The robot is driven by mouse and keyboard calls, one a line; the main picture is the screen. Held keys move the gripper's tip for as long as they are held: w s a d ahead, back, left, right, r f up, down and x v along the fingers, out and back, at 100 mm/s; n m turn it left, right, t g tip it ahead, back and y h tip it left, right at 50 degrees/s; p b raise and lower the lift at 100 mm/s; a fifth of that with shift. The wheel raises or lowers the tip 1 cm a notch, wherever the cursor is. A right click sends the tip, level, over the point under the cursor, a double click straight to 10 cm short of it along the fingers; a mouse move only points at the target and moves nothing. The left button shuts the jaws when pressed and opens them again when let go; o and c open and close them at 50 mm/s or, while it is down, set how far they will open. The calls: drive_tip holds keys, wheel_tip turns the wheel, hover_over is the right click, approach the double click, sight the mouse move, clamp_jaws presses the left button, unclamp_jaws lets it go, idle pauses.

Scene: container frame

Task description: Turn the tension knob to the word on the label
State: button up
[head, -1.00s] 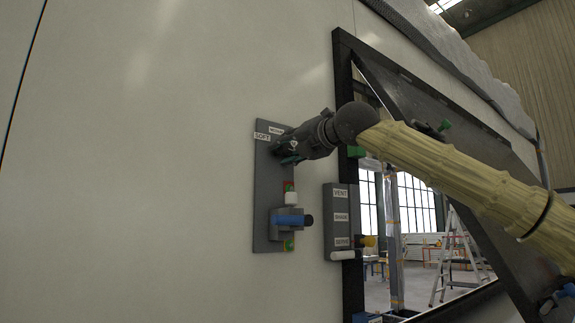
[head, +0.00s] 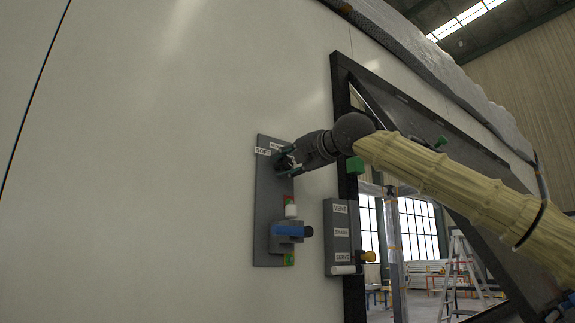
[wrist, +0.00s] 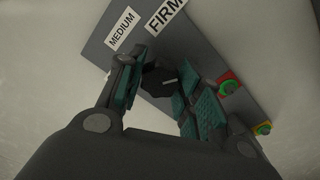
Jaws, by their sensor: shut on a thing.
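The tension knob (wrist: 157,77) is dark and faceted with a short white mark, which points to the right in the wrist view. It sits on a grey panel (head: 268,200) on the pale wall. My gripper (head: 288,163) is at the panel's upper part, its teal-padded fingers on both sides of the knob in the wrist view (wrist: 155,90), shut on it. The SOFT label (head: 263,152) shows in the head view. The MEDIUM label (wrist: 122,30) and FIRM label (wrist: 165,12) show in the wrist view. In the head view the gripper hides the knob.
Below on the panel are a white-capped part (head: 291,210) and a blue handle (head: 288,230). To the right, a grey box (head: 338,235) carries VENT and other labels beside the black window frame (head: 349,285). The wall left of the panel is clear.

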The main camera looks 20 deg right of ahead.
drive_tip(key=shift+d, duration=0.1)
drive_tip(key=o, duration=1)
drive_tip(key=shift+o, duration=0.2)
drive_tip(key=v, duration=1.2)
drive_tip(key=shift+w, duration=0.1)
